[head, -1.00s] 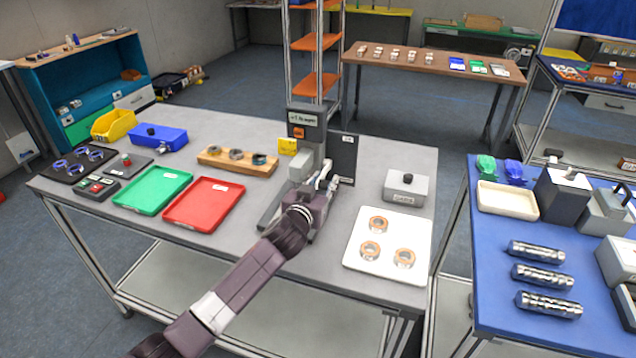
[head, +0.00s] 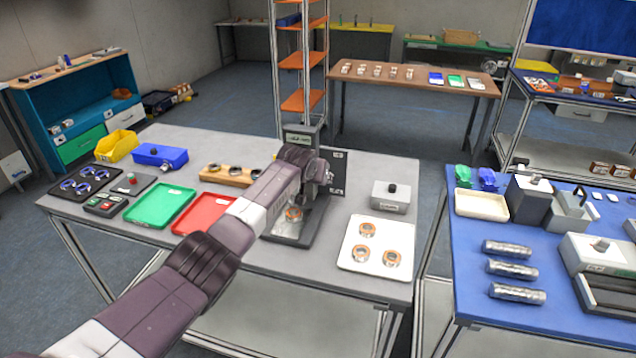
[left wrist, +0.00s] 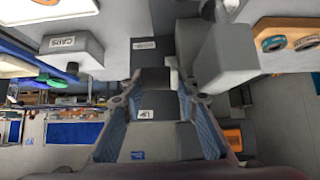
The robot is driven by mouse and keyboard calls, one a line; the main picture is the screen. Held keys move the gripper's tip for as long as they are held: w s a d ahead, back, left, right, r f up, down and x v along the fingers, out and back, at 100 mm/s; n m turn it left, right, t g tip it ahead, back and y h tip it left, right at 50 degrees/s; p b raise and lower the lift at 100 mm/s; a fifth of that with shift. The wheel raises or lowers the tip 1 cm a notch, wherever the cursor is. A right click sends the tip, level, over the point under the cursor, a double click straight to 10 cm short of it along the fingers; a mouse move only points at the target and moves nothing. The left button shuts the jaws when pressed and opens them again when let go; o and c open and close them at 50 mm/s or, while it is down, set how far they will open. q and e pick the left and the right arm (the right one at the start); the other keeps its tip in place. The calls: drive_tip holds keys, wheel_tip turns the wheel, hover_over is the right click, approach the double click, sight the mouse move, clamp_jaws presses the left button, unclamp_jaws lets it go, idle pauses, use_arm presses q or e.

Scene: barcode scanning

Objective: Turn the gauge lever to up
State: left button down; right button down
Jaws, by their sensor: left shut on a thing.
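The gauge (head: 298,137) stands at the right middle of the grey table, with a small display on top. My left gripper (head: 318,172) is at the upper right side of the gauge. In the left wrist view my gripper (left wrist: 154,82) is shut on the dark gauge lever (left wrist: 152,77), mostly hidden between the fingers. A black panel (head: 339,172) stands behind the gauge; an "UP" label (left wrist: 145,113) shows between the fingers in the left wrist view. My right gripper is not in view.
A CAPS box (head: 389,197) and a white tray (head: 352,262) with three rings stand right of the gauge. A red tray (head: 197,215), a green tray (head: 158,207) and a wooden holder (head: 212,177) lie left. A blue table (head: 462,280) stands at right.

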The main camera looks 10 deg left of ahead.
use_arm(q)
drive_tip(key=shift+w+d+r+g, duration=0.15)
drive_tip(key=shift+d+r+g, duration=0.15)
drive_tip(key=shift+d, duration=0.1)
drive_tip(key=shift+b, duration=0.3)
drive_tip(key=c, duration=1.8)
unclamp_jaws()
drive_tip(key=shift+w, duration=0.1)
drive_tip(key=shift+o, duration=0.9)
drive_tip(key=shift+d, duration=0.15)
drive_tip(key=shift+a, duration=0.2)
drive_tip(key=shift+v, duration=1.2)
drive_tip(key=v, duration=0.9)
drive_tip(key=shift+r, duration=0.3)
